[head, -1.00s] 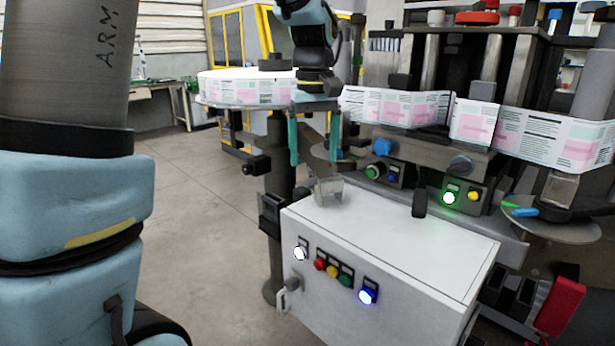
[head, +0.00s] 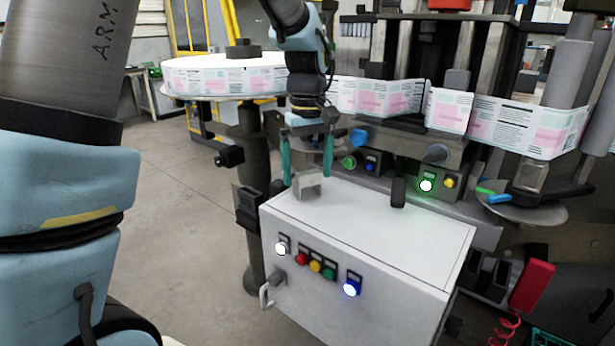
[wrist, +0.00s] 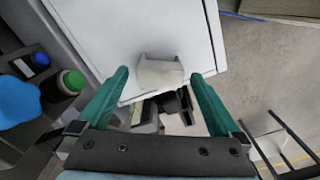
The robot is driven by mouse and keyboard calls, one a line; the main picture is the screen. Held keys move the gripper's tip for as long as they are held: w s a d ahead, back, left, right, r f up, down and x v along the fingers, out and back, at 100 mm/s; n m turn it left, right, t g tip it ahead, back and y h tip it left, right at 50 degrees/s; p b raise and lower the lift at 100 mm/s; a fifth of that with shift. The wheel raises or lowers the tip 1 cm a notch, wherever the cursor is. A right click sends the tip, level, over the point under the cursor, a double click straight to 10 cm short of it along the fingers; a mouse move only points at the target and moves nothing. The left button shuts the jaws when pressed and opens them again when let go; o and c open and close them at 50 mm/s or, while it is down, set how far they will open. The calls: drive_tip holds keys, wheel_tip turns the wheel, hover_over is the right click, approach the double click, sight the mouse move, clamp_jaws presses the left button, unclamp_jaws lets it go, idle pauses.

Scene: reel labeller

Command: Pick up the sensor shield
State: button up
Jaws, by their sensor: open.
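The sensor shield (head: 309,186) is a small grey bent-sheet cover standing on the far left corner of the white cabinet top (head: 370,222). It also shows in the wrist view (wrist: 160,72), near the cabinet's edge. My gripper (head: 307,175) points down with its two green fingers apart, one on each side of the shield in the head view. In the wrist view my gripper (wrist: 160,77) has the shield centred between its fingertips, with a gap on both sides. I see no contact, and how deep the tips reach is unclear.
The labelling machine's black lever (head: 398,190) and knob housing (head: 430,185) stand behind the cabinet. The round label reel (head: 225,80) is at the back left. Cabinet buttons (head: 316,265) face front. The cabinet top right of the shield is clear.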

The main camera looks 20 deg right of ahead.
drive_tip(key=shift+f, duration=0.75)
drive_tip(key=shift+c, duration=0.4)
clamp_jaws()
